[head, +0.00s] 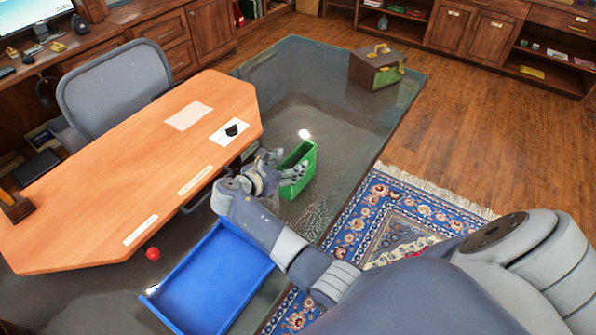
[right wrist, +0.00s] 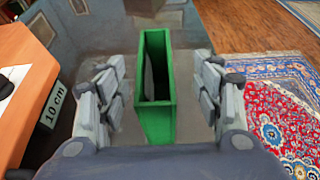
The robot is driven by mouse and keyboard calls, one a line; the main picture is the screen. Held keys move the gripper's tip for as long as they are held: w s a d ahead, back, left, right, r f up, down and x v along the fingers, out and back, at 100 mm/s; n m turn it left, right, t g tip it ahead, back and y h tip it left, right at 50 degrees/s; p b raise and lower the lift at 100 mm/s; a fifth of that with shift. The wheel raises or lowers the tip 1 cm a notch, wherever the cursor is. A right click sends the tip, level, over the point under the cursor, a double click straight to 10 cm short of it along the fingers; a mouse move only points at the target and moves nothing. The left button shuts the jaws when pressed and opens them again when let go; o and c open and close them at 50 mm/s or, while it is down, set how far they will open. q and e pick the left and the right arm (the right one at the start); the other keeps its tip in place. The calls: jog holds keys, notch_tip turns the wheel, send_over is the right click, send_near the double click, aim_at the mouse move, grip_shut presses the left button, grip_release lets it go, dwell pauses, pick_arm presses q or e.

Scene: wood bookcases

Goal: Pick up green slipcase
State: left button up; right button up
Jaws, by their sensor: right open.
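The green slipcase (head: 307,160) is an open, hollow, box-like case beside the orange tabletop, over the grey-green floor covering. In the right wrist view the slipcase (right wrist: 157,122) stands upright in the middle, its narrow open end facing up toward the camera. My right gripper (head: 284,172) is at the near left side of the case. In the right wrist view the right gripper (right wrist: 159,88) is open, with one finger set on each side of the case and visible gaps between. The lower part of the case is hidden. My left gripper is not in view.
The orange table (head: 100,205) stands close on the left. A blue open tray (head: 205,285) lies nearer, and a small red ball (head: 153,254) is beside it. A patterned rug (head: 400,215) lies to the right. A brown and green box (head: 376,68) sits farther back.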

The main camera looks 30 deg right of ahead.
aim_at(295, 159)
jog(key=shift+w+p+x, duration=0.15)
jog(key=shift+p+x, duration=0.05)
jog(key=shift+x, duration=1.05)
jog(key=shift+w+p+x, duration=0.15)
jog(key=shift+p+x, duration=0.05)
jog(key=shift+x, duration=1.1)
jog(key=shift+a+f, duration=0.1)
jog(key=shift+a, duration=0.15)
grip_shut()
